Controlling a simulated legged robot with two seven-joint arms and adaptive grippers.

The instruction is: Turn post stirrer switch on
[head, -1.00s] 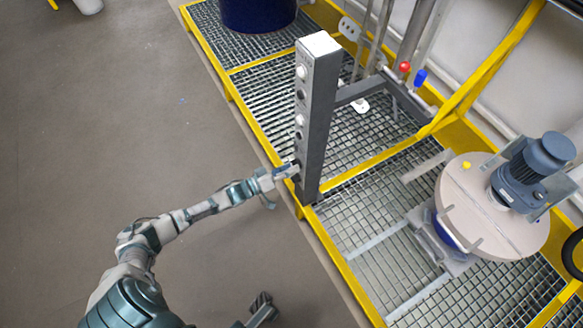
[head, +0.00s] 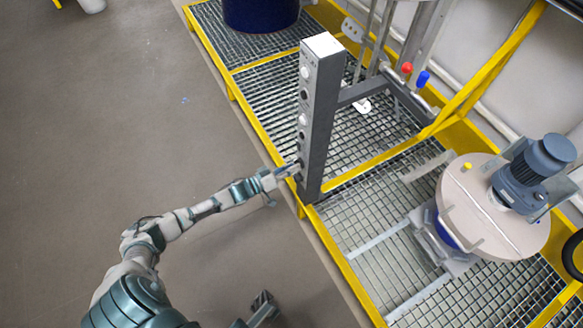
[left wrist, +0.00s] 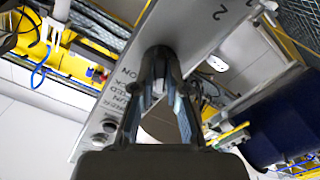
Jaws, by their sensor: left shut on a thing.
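The grey switch post (head: 318,110) stands upright on the yellow-framed grating, with a column of round switches on its left face. My left gripper (head: 292,172) is at the lower part of that face. In the left wrist view, my left gripper (left wrist: 163,70) has its fingertips closed around a dark round switch knob (left wrist: 158,54) on the post's panel (left wrist: 130,82). Printed lettering, including "ON", is beside the knob. The fingertips hide most of the knob, so its turned position cannot be told. My right gripper (head: 262,302) is low in the head view, away from the post; its jaws are unclear.
A drum agitator with a blue-grey motor (head: 535,160) and round lid (head: 480,210) stands on the grating at right. A dark blue drum (head: 260,12) is at the back. Red and blue handles (head: 407,68) are behind the post. The floor at left is clear.

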